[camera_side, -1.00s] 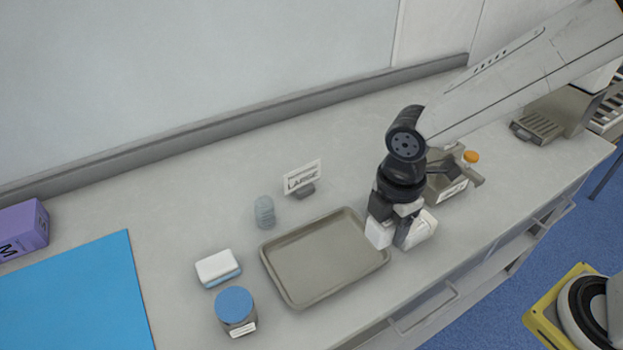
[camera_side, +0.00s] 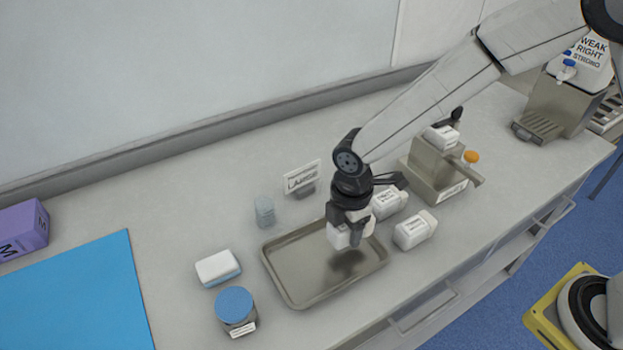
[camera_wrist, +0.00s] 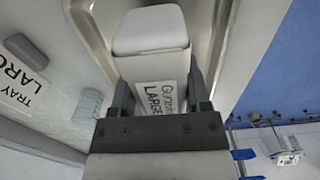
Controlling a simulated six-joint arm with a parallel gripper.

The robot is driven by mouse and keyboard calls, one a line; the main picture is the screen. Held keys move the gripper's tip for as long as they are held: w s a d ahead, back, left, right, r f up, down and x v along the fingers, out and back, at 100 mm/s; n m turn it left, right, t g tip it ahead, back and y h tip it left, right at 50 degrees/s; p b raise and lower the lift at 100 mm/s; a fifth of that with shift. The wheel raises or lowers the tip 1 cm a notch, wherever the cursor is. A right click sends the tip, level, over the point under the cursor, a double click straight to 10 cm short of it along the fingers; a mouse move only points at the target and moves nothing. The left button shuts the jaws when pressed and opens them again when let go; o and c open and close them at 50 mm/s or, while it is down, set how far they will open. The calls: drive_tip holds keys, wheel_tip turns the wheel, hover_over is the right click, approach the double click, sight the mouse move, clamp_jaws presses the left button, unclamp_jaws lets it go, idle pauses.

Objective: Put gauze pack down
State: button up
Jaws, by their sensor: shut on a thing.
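My gripper (camera_side: 353,238) is shut on a white gauze pack (camera_side: 338,237) and holds it above the right part of the grey metal tray (camera_side: 283,285). A dark shadow lies on the tray floor below it. In the wrist view the gauze pack (camera_wrist: 150,45) sits between the two dark fingers of my gripper (camera_wrist: 160,98). Its label reads LARGE, with the upper word partly legible. A small sign (camera_side: 302,177) stands behind the tray, and its wrist view face (camera_wrist: 17,83) reads TRAY LARGE.
Two white labelled packs (camera_side: 388,203) (camera_side: 414,230) lie right of the tray. A metal holder (camera_side: 432,172) stands behind them. A clear cup (camera_side: 264,211), a white-and-blue block (camera_side: 217,267) and a blue-lidded jar (camera_side: 235,309) stand around the tray's left side. The tray floor looks empty.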

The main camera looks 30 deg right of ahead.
sight(344, 238)
drive_tip(key=shift+w+f, duration=0.1)
drive_tip(key=shift+w+a+f, duration=0.1)
drive_tip(key=shift+w+f, duration=0.05)
drive_tip(key=shift+f, duration=1.6)
drive_tip(key=shift+f, duration=0.1)
drive_tip(key=o, duration=1.3)
drive_tip(key=shift+r, duration=6.1)
